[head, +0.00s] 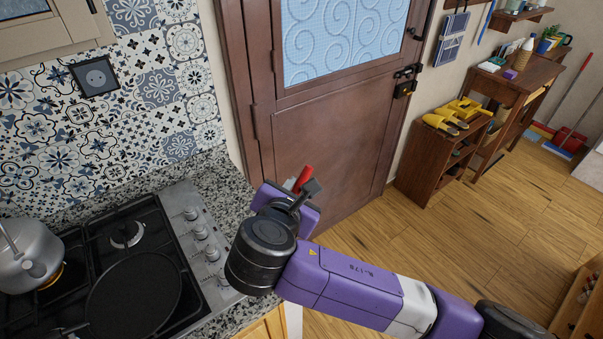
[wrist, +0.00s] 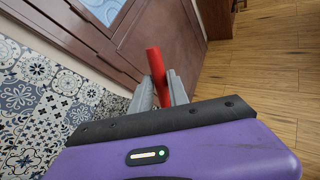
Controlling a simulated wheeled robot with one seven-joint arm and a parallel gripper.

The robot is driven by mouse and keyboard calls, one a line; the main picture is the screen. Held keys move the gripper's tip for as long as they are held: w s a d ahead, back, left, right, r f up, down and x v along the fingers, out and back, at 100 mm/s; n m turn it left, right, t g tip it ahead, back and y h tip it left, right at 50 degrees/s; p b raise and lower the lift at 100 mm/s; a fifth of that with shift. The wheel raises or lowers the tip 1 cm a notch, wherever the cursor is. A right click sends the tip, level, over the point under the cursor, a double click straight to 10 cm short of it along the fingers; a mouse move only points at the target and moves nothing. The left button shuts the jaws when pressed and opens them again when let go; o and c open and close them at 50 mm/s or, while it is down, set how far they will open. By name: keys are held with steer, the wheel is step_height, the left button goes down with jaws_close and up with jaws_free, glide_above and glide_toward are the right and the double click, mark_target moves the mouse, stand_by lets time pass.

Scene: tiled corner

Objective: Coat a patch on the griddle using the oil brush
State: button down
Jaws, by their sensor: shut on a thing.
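The griddle (head: 133,297) is a round, flat black pan on the stove at the lower left of the head view. My gripper (head: 306,188) is to the right of the griddle, past the counter's edge and in front of the door. It is shut on a red handle (head: 303,177), which I take to be the oil brush. In the wrist view, the red handle (wrist: 155,62) stands up between the two grey fingers of my gripper (wrist: 160,90). The brush's bristle end is hidden in both views. The griddle is not in the wrist view.
A metal kettle (head: 30,262) stands on the stove (head: 183,247) left of the griddle. Stove knobs line the stove's right side. A granite counter (head: 222,180) borders it, with a tiled wall behind. The brown door (head: 330,135) is close beyond my gripper. Wooden floor lies open at right.

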step_height(320, 180, down, 6)
steer(key=b, duration=0.5)
steer(key=shift+b, duration=0.35)
steer(key=shift+f, duration=0.65)
stand_by(2.1)
step_height(320, 180, up, 7)
steer(key=p, duration=0.6)
steer(key=shift+r, duration=0.15)
stand_by(0.9)
